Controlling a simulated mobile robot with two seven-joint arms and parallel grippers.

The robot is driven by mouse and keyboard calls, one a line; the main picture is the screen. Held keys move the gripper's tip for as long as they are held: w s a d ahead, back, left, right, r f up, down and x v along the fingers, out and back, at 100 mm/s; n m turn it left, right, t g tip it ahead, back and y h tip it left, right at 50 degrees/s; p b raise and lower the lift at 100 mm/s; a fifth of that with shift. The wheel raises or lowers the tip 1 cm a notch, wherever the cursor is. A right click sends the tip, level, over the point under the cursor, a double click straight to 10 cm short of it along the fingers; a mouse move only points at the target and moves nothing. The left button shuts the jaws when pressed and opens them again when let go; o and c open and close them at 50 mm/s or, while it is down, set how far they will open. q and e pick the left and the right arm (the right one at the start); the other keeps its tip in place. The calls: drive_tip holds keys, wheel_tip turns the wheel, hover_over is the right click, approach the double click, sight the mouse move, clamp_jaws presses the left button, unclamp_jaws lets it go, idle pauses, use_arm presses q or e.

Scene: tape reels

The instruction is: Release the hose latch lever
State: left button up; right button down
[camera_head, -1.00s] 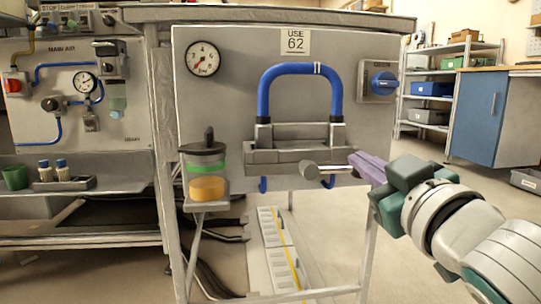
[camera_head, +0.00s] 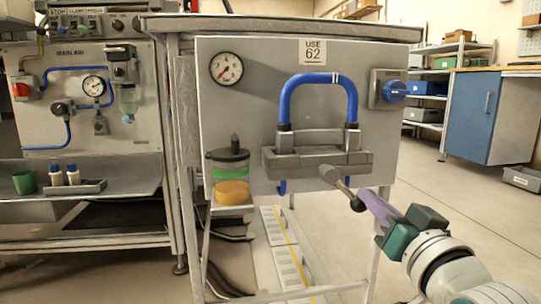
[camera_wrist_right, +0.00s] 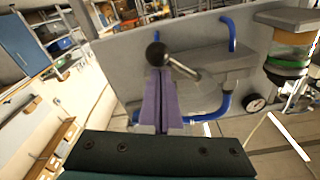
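The hose latch lever (camera_head: 343,188) is a grey rod with a dark ball knob (camera_head: 357,204). It slopes down to the right from a round pivot at the front of the grey latch block (camera_head: 318,162). A blue hose loop (camera_head: 318,79) rises from the block. In the right wrist view the black knob (camera_wrist_right: 157,54) sits at the purple fingertips (camera_wrist_right: 160,74), with only a narrow slit between the fingers. My left gripper is in neither view.
The panel carries a gauge (camera_head: 226,68), a "USE 62" sign (camera_head: 312,51) and a blue rotary switch (camera_head: 392,91). A jar (camera_head: 231,172) with green and orange bands stands left of the latch. The floor at right is open, before a blue cabinet (camera_head: 473,117).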

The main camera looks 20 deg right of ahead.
drive_tip(key=m, duration=0.1)
drive_tip(key=a+f+m+p, duration=0.1)
drive_tip(key=m, duration=0.1)
drive_tip(key=f+m, duration=0.1)
drive_tip(key=m, duration=0.1)
drive_tip(key=shift+w+a, duration=0.2)
drive_tip(key=shift+w+a+f+m+g+h+p, duration=0.1)
drive_tip(key=shift+a+f+m+p, duration=0.1)
drive_tip(key=shift+a+m, duration=0.4)
drive_tip(key=shift+w+a+f+m+g+h+p, duration=0.15)
drive_tip(key=shift+f+m, duration=0.1)
drive_tip(key=shift+m, duration=0.6)
drive_tip(key=shift+w+a+f+m+g+h+p, duration=0.1)
drive_tip(key=shift+a+f+m+p, duration=0.1)
drive_tip(key=shift+a+m, duration=0.4)
drive_tip(key=shift+d+m, duration=0.15)
drive_tip(key=shift+m, duration=0.1)
